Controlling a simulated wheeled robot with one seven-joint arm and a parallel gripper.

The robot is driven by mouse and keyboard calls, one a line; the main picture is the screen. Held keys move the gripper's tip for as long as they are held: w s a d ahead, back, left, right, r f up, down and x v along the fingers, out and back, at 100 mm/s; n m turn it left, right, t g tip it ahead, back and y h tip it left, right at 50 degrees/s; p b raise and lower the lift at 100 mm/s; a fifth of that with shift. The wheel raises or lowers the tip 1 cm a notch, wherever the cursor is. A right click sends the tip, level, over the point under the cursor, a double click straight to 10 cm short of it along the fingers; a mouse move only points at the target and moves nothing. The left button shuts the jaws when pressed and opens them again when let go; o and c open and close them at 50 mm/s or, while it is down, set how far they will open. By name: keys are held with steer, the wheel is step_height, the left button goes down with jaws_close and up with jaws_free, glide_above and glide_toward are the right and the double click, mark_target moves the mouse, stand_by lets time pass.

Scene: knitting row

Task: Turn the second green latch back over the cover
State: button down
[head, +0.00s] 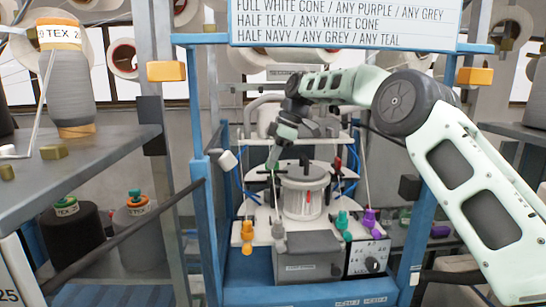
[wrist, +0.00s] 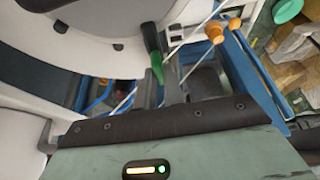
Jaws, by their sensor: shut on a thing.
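A green latch (head: 271,172) stands at the left side of the grey ribbed cylinder (head: 304,195) in the machine. My gripper (head: 275,161) comes down on this latch from above and is shut on it. The fingers hide the lower part of the latch. Which latch is the second one, I cannot tell.
A blue frame (head: 203,190) surrounds the machine, with a sign (head: 345,22) across its top. Thin pale rods and blue tubes run close to my gripper.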

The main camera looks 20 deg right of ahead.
steer(key=c, duration=1.5)
jaws_free()
